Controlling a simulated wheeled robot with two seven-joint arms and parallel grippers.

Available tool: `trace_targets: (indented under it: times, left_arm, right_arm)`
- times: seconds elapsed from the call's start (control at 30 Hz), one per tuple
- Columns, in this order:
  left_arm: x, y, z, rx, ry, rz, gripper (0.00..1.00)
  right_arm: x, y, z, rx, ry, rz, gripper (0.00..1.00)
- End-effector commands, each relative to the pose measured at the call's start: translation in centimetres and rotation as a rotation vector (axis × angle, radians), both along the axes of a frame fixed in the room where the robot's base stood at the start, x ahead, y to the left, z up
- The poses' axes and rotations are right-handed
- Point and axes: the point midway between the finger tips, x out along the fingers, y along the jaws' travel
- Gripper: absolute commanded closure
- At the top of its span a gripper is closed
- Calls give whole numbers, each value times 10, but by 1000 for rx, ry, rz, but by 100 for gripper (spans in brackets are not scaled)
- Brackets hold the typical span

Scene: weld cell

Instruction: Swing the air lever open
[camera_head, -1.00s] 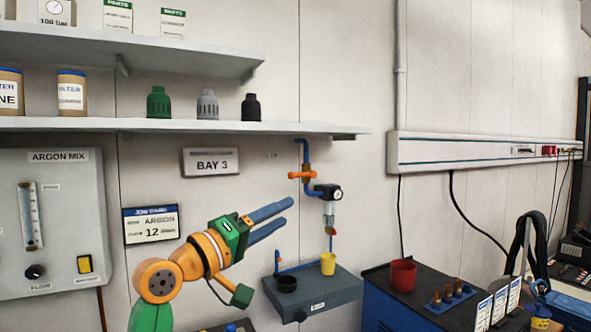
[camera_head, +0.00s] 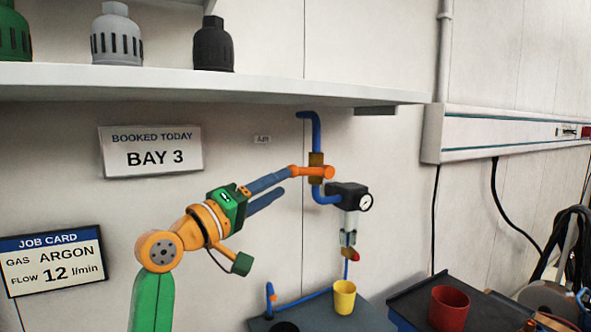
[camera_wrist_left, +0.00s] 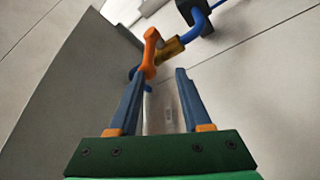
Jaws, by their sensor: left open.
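The orange air lever (camera_head: 322,172) lies roughly level across the brass valve (camera_head: 316,160) on the blue air pipe (camera_head: 317,130). My left gripper (camera_head: 285,180) is open and empty, with its blue fingertips close to the lever's left end. In the left wrist view, the lever (camera_wrist_left: 150,52) stands just beyond the fingers of my left gripper (camera_wrist_left: 160,74), its near end by the left fingertip. I cannot tell whether that finger touches it. My right gripper is not in view.
A black regulator with a gauge (camera_head: 366,203) hangs right of the valve. A shelf (camera_head: 200,84) runs above. A yellow cup (camera_head: 344,297) stands on the grey stand (camera_head: 375,318) below. A red cup (camera_head: 449,308) stands at lower right.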

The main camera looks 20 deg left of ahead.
Motion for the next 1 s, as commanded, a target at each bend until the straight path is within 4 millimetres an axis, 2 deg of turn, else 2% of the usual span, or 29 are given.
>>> trace_targets:
  times: [0.03, 0.2, 0.33, 0.57, 0.6, 0.77, 0.8, 1.0]
  left_arm:
    - [9, -8, 10, 1, 8, -9, 49]
    - [38, -22, 15, 2, 8, -10, 49]
    - [49, -27, 14, 3, 6, -8, 49]
    - [50, -26, 11, 4, 5, -4, 49]
    - [50, -26, 11, 4, 5, -4, 54]
    - [50, -25, 11, 4, 5, -2, 97]
    - [50, -25, 11, 3, 6, -2, 100]
    - [50, -25, 11, 4, 5, -1, 100]
  right_arm:
    - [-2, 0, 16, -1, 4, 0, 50]
    - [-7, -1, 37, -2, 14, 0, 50]
    - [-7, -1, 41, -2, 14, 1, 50]
    - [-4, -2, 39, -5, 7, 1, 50]
    - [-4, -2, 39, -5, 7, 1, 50]
    - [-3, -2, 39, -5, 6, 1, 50]
    - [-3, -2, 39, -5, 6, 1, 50]
    - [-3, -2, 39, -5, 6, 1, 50]
